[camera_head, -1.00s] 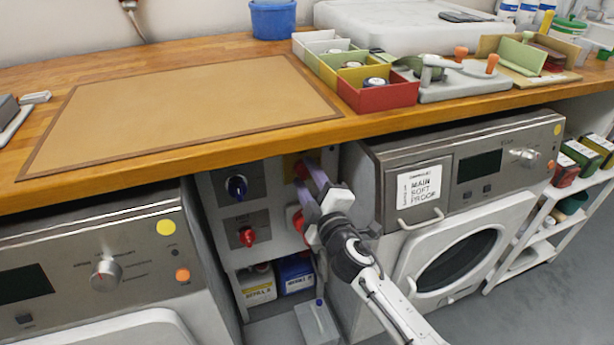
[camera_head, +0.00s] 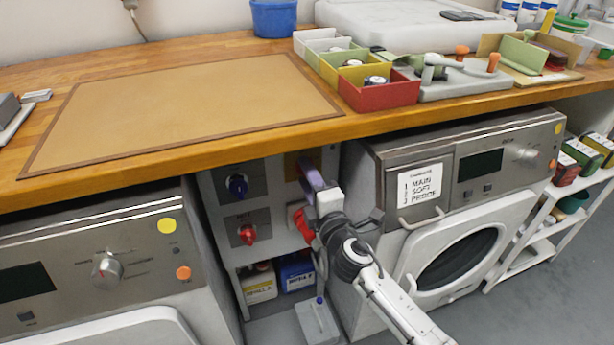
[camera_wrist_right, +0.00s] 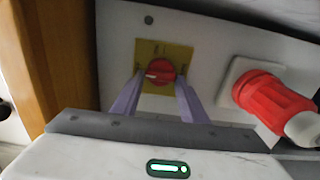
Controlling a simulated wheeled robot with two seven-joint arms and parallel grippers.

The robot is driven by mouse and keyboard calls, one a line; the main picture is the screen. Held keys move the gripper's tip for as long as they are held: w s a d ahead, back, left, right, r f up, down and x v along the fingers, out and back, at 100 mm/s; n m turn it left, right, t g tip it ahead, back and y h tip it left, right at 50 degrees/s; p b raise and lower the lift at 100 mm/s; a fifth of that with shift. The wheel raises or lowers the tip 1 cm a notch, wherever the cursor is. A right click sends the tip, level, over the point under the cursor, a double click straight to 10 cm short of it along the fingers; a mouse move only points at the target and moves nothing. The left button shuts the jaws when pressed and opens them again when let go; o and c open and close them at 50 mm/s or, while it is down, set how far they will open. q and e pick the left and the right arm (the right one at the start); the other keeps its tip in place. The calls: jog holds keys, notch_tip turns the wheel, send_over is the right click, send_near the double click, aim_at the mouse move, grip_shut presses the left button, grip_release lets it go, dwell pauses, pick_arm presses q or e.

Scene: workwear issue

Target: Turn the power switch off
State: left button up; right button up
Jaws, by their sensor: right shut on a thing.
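The power switch is a red rotary knob (camera_wrist_right: 161,71) on a yellow plate (camera_wrist_right: 178,54), seen in the right wrist view. Its pale pointer mark points left in that view. My right gripper (camera_wrist_right: 158,80) has its two purple fingers on either side of the knob and is shut on it. In the head view, my right gripper (camera_head: 312,172) reaches the panel under the worktop and hides the knob. A bit of the yellow plate (camera_head: 291,166) shows beside the fingers. My left gripper is not in view.
A red plug (camera_wrist_right: 268,98) sticks out of the panel close to the right finger. The wooden worktop (camera_head: 190,150) overhangs the panel, and a washing machine (camera_head: 375,215) stands close on the right.

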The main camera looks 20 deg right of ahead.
jog(key=o, duration=1)
jog(key=shift+o, duration=0.2)
jog(key=s, duration=1)
jog(key=shift+s+d, duration=0.15)
jog(key=shift+d, duration=0.05)
pick_arm(q)
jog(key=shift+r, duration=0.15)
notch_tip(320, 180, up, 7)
jog(key=p, duration=0.9)
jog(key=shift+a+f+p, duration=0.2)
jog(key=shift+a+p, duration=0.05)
jog(key=shift+p, duration=0.05)
pick_arm(e)
jog(key=s+a+f+m+g, duration=0.1)
jog(key=s+f+m+g, duration=0.2)
jog(key=s, duration=0.5)
jog(key=s+a+f+m+g+y, duration=0.1)
jog(key=s+f+m+g, duration=0.2)
jog(key=s+f+m, duration=0.3)
jog(key=s+a+f+m+g+y, duration=0.1)
jog(key=s+f+m+g, duration=0.2)
jog(key=s+m, duration=0.4)
jog(key=s+f, duration=0.1)
jog(key=s, duration=0.2)
jog(key=shift+s+f, duration=0.2)
jog(key=shift+f, duration=0.1)
